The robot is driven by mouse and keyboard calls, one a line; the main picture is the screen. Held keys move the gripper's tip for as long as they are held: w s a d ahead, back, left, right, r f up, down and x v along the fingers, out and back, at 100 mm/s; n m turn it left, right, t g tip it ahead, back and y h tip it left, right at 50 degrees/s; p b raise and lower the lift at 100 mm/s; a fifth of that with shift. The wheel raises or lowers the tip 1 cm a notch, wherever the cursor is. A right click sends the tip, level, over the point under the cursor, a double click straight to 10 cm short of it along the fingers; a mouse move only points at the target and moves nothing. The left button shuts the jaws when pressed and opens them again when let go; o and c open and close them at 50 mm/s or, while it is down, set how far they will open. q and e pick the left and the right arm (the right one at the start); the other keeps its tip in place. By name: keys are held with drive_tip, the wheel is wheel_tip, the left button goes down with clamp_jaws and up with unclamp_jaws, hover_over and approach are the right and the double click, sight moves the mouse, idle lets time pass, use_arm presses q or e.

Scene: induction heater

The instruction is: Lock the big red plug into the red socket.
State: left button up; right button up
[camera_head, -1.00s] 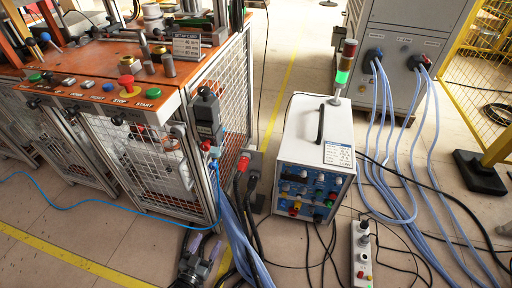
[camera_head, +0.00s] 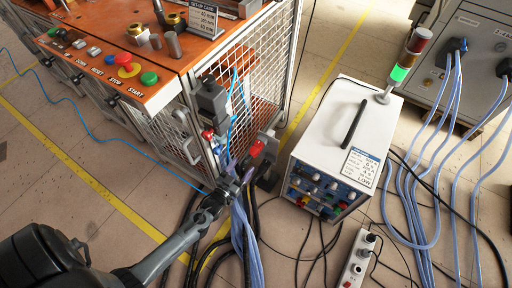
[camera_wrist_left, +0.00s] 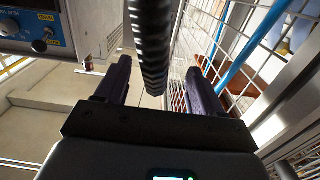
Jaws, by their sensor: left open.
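A big red plug or socket part (camera_head: 257,148) shows at the corner of the caged machine, beside a grey bracket. I cannot tell whether plug and socket are joined there. My left gripper (camera_head: 240,175) is just below and left of this red part, near hanging cables. In the left wrist view, its two purple fingers (camera_wrist_left: 157,68) are apart, with a thick black ribbed cable (camera_wrist_left: 150,45) passing between or in front of them. No clear contact shows. The red part is not visible in the left wrist view. My right gripper is out of view.
A white power unit (camera_head: 340,125) with a handle stands just right of the gripper. The machine's wire mesh (camera_head: 270,75) is close behind. Blue-grey hoses (camera_head: 245,235) hang beneath the gripper. A power strip (camera_head: 358,258) lies on the floor at the lower right.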

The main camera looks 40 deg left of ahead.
sight(251, 156)
use_arm(q)
drive_tip(key=shift+w+d+r, duration=0.1)
drive_tip(key=shift+w+r, duration=0.05)
drive_tip(key=shift+w, duration=0.3)
drive_tip(key=shift+w+d+r, duration=0.1)
drive_tip(key=shift+w, duration=0.4)
drive_tip(key=w+b, duration=0.2)
drive_tip(key=w, duration=0.1)
drive_tip(key=w+b, duration=0.1)
drive_tip(key=w, duration=0.1)
drive_tip(key=shift+w+a, duration=0.25)
drive_tip(key=shift+a, duration=0.15)
drive_tip(key=shift+w+a+b, duration=0.15)
drive_tip(key=shift+w+b, duration=0.35)
drive_tip(key=shift+w, duration=0.95)
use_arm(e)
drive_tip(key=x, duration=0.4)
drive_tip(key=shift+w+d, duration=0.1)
